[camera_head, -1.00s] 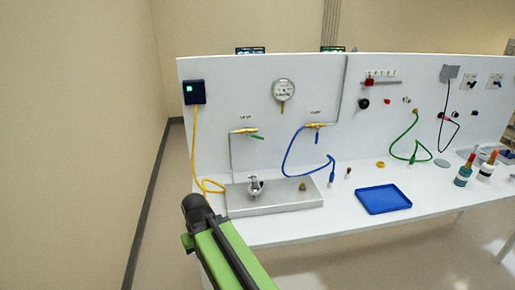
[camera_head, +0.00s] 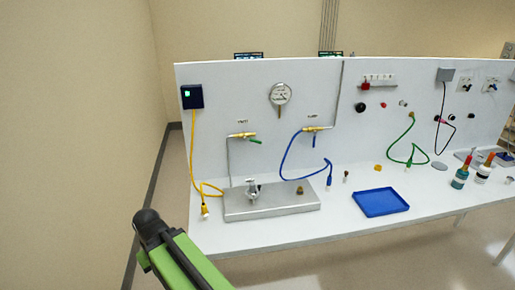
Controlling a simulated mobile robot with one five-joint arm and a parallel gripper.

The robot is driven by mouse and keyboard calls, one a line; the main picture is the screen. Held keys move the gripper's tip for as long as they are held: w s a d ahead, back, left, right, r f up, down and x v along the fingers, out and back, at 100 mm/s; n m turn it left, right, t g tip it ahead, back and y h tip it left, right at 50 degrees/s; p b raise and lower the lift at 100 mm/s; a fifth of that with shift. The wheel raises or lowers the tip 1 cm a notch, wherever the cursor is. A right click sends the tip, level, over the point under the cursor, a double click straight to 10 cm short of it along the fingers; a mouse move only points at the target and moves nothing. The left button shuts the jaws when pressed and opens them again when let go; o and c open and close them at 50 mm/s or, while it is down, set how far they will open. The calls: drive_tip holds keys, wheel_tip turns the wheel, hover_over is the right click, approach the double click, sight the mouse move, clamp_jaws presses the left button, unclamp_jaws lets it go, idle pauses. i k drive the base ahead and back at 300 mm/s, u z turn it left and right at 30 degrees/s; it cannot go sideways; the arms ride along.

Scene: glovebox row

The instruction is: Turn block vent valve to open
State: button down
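On the upright white panel, a yellow valve with a green handle (camera_head: 243,136) sits at the left under a small label that seems to read VENT. Its handle points right and slightly down. A second yellow valve with a blue handle (camera_head: 314,130) sits to its right under another small label, its handle hanging down. A grey metal block (camera_head: 280,205) lies on the bench below, with a silver fitting (camera_head: 252,190) and a small brass fitting (camera_head: 300,190) on top. My green arm with a dark rounded end shows at the lower left, apart from the bench. No gripper fingers are visible.
A round gauge (camera_head: 280,95) hangs between the valves. A yellow cable (camera_head: 194,150) runs from a dark box (camera_head: 192,96) to the bench. A blue hose (camera_head: 288,160) loops down right. A blue tray (camera_head: 381,202) lies at the front. The floor left of the bench is clear.

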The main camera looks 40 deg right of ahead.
sight(246, 138)
drive_tip(key=i, duration=0.9)
drive_tip(key=u, duration=0.05)
